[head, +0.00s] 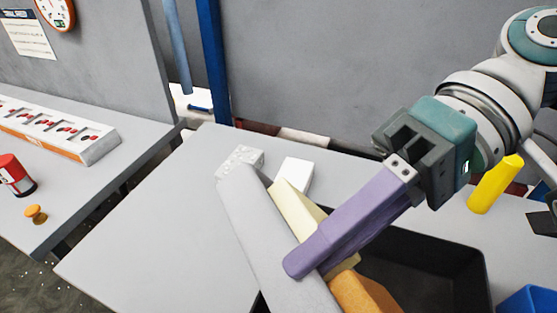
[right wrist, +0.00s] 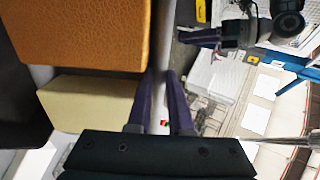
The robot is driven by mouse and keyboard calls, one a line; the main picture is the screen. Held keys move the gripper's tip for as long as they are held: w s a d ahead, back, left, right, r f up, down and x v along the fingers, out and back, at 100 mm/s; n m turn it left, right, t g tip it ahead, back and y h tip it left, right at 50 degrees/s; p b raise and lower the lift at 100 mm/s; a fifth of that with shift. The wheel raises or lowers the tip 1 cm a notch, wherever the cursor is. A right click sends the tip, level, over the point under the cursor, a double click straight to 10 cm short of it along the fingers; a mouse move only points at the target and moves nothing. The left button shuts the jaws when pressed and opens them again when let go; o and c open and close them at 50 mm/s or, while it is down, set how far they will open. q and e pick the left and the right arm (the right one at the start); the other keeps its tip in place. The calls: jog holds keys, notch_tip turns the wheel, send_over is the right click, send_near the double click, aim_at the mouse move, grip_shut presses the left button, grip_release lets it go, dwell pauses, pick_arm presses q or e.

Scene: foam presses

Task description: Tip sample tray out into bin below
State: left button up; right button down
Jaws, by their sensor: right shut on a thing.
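My right gripper (head: 345,225), with long purple fingers, is shut on the light grey sample tray (head: 262,235), whose edge also runs between the fingers in the right wrist view (right wrist: 160,45). The tray looks steeply tilted. A cream block (head: 290,205) and an orange block (head: 368,292) are at its right side; I cannot tell whether they still touch it. Both show large in the right wrist view, orange (right wrist: 75,35) above cream (right wrist: 95,105). The black bin (head: 465,262) lies below and right, partly hidden. My left gripper (right wrist: 200,37) shows small in the right wrist view; its opening is unclear.
A speckled grey block (head: 240,158) and a white block (head: 294,174) are near the tray's far end. A yellow object (head: 495,185) is beneath my right wrist, and a blue container (head: 528,300) at lower right. The table's left part (head: 165,220) is clear.

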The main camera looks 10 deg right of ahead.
jog(key=w+d+f+g+y+b, duration=0.1)
jog(key=w+d+y+b, duration=0.3)
jog(key=d+y+b, duration=0.4)
jog(key=d+g+b, duration=0.1)
jog(key=d+b, duration=0.4)
jog(key=b, duration=0.7)
jog(key=shift+g+y+b, duration=0.3)
jog(key=shift+g+y, duration=0.1)
dwell(0.9)
jog(key=shift+s, duration=0.1)
dwell(0.5)
